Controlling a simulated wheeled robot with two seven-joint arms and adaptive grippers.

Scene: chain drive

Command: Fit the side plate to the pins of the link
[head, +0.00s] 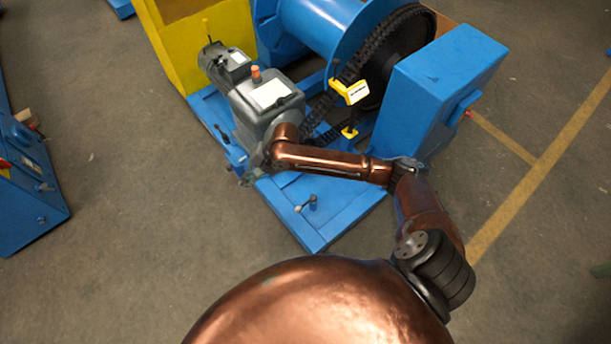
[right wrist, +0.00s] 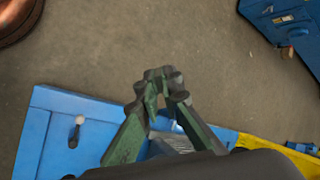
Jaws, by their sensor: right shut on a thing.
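My right gripper (head: 250,178) is at the end of the copper arm, beside the grey gearmotor, over the near left edge of the blue base. In the right wrist view its green fingers (right wrist: 160,88) are closed together at the tips. A small dark grey piece (right wrist: 160,73) shows between them, which I take for the side plate, though its outline is unclear. The dark chain (head: 378,42) runs around the large wheel and down toward the gearmotor. My left gripper is not in view.
The grey gearmotor (head: 262,100) stands on the blue base (head: 320,215), with a small lever (head: 307,203) at the front. A blue box housing (head: 435,90) stands right of the chain. A yellow block (head: 170,45) is behind.

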